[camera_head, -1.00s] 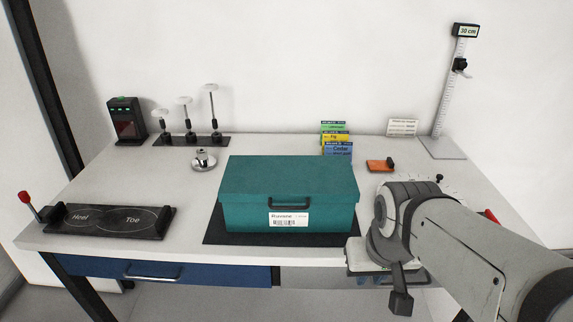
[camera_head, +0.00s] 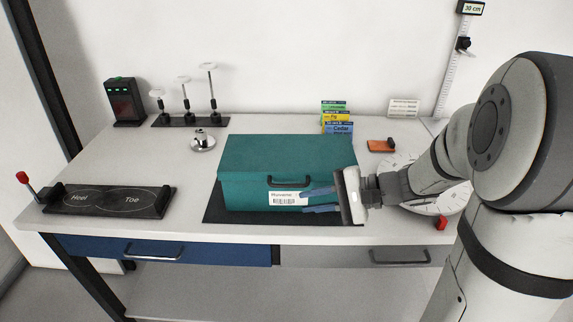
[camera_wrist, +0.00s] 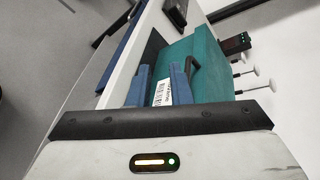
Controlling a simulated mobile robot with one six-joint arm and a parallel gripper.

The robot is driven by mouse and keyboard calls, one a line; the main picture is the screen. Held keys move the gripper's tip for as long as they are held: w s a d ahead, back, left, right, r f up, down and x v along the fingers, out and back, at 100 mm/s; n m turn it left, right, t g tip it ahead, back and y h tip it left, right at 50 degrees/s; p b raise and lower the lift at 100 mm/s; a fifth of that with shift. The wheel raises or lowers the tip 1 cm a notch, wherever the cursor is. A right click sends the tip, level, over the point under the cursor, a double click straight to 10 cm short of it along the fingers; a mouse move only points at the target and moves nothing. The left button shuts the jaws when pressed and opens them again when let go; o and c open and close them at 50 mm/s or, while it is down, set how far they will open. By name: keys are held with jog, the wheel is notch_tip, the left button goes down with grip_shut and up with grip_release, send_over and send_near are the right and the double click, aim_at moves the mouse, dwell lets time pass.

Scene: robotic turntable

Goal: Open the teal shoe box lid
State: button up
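The teal shoe box (camera_head: 250,191) sits on a black mat (camera_head: 214,212) on the table, with its lid (camera_head: 290,152) closed. A dark handle (camera_head: 288,179) is on the lid's front edge, above a white label (camera_head: 288,198). My gripper (camera_head: 310,199) reaches in from the right in front of the box. Its two blue fingers are apart, with nothing held between them. In the wrist view, the fingers (camera_wrist: 161,84) frame the white label (camera_wrist: 163,92), and the handle (camera_wrist: 194,72) lies just beyond them. I cannot tell whether a finger touches the box.
A white turntable (camera_head: 435,204) lies partly under my arm. Colored cards (camera_head: 337,120) and an orange block (camera_head: 381,146) stand behind. The table between plate and box is free.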

aim_at(292, 186)
jog(key=w+a, duration=0.2)
jog(key=w+a+m+t, duration=0.1)
jog(key=w+a, duration=0.1)
jog(key=w+a+f+t+y+p, duration=0.1)
jog(key=w, duration=0.1)
jog(key=shift+a+f+m, duration=0.1)
jog(key=shift+a+m, duration=0.2)
jog(key=shift+a, duration=0.1)
grip_shut()
dwell(0.4)
